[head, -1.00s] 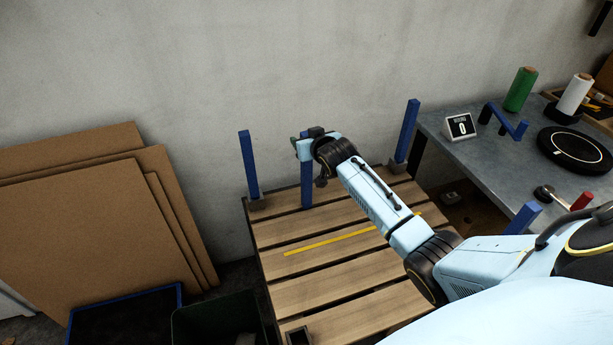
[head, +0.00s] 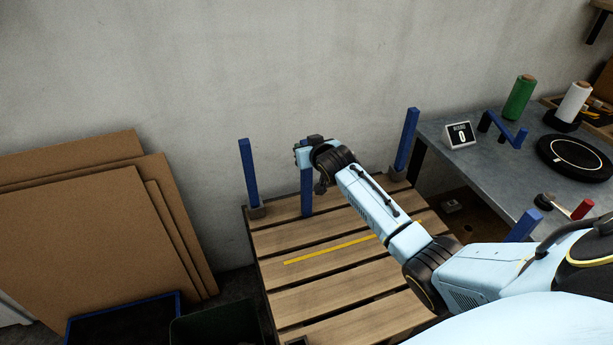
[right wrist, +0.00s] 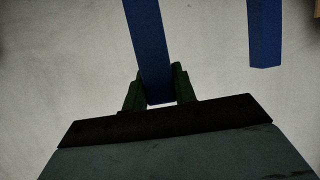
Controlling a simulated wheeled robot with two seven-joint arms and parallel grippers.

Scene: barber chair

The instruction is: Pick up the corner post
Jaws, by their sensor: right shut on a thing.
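A blue corner post (head: 307,192) hangs upright below my right gripper (head: 301,150) in the head view, in front of the back part of the slatted pallet (head: 330,261). I cannot tell whether its lower end touches the slats. In the right wrist view, my right gripper (right wrist: 155,92) has its two dark green fingers on either side of the blue post (right wrist: 147,40), shut on it. Another blue post (head: 249,174) stands in a dark socket at the pallet's back left corner. A third blue post (head: 406,140) stands at the back right corner. My left gripper is out of view.
A grey workbench (head: 470,165) on the right holds a small display (head: 460,135), a blue bracket (head: 505,130), spools and a black round device (head: 576,156). Brown boards (head: 90,230) lean on the wall at left. A yellow strip (head: 335,248) lies on the pallet.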

